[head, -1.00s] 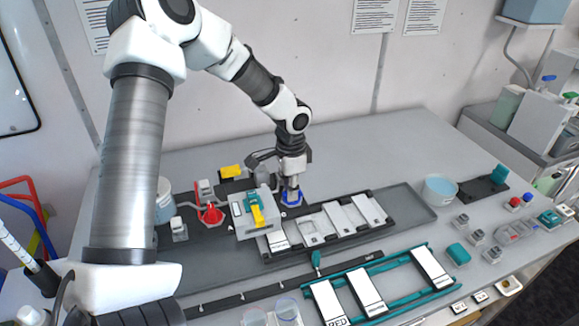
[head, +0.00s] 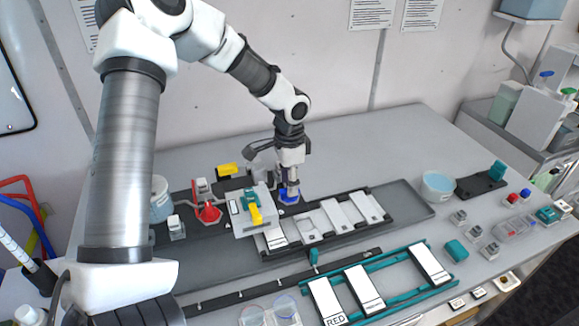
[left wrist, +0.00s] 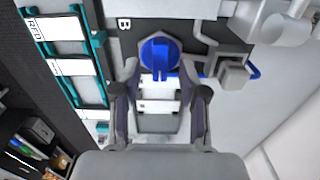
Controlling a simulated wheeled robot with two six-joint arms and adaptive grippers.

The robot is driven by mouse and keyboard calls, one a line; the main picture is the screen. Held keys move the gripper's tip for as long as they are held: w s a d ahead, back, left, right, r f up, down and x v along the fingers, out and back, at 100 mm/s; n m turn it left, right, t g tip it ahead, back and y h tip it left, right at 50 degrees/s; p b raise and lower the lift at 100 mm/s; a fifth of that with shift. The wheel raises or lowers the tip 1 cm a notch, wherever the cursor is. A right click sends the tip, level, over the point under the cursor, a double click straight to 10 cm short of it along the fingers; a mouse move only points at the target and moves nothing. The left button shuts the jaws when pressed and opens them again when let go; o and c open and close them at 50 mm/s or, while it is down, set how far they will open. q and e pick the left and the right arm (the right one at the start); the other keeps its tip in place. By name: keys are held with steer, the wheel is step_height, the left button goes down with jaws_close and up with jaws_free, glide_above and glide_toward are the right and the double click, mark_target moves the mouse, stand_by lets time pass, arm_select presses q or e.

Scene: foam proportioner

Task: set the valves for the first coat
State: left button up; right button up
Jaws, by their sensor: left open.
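A blue valve knob (head: 289,197) stands at the back of the dark plate, and my left gripper (head: 289,184) points down over it. In the left wrist view the round blue knob (left wrist: 160,58) with its raised bar lies just beyond my open fingertips (left wrist: 160,88). I cannot tell whether the fingers touch it. A red valve (head: 207,212) stands to the left of the blue one. A grey box (head: 240,227) with a teal part and a yellow lever (head: 256,215) stands in front of them. My right gripper is not in view.
A black rack (head: 345,228) with white cards lies right of the grey box. A teal rack (head: 390,275) with labelled cards, one reading RED, lies in front. A bowl of blue liquid (head: 438,186) stands at the right.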

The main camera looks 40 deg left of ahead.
arm_select(q)
step_height(320, 180, up, 10)
steer(key=shift+w, duration=0.15)
steer(key=shift+d, duration=0.1)
stand_by(0.4)
